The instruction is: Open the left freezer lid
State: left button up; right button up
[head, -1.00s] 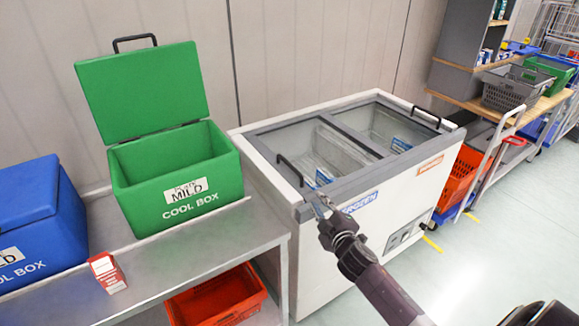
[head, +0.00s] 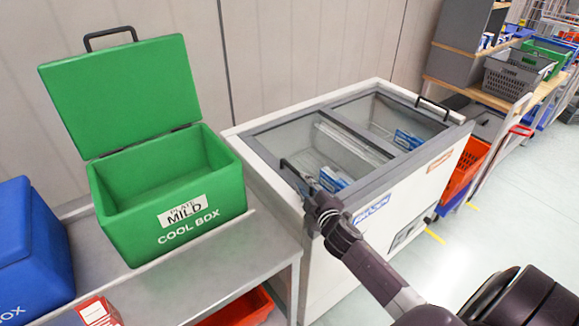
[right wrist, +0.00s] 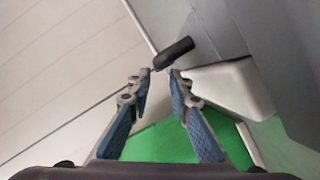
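The white chest freezer (head: 345,235) stands in the middle of the head view. Its left lid (head: 300,138), a grey-framed glass panel, lies shut, with a black handle (head: 296,176) near its front left corner. The handle also shows in the right wrist view (right wrist: 174,53). My right gripper (head: 312,192) is at the front end of this handle and hides part of it. In the right wrist view its blue-padded fingers (right wrist: 159,73) are apart, with the handle's end just beyond the gap between the tips. My left gripper is out of view.
The freezer's right lid (head: 395,115) is shut too. Open floor lies at the right.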

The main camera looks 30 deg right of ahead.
aim_at(296, 170)
jog(key=shift+w+d, duration=0.15)
jog(key=shift+w, duration=0.35)
jog(key=x, duration=0.5)
jog(key=shift+w+f, duration=0.1)
jog(key=shift+w, duration=0.15)
jog(key=shift+w+d, duration=0.1)
jog(key=shift+w, duration=0.2)
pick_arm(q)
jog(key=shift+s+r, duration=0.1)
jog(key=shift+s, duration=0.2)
pick_arm(e)
jog(key=shift+w+f, duration=0.1)
jog(key=shift+w, duration=0.1)
jog(key=shift+c, duration=0.4)
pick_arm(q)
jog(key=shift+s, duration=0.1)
pick_arm(e)
jog(key=shift+d, duration=0.1)
grip_shut()
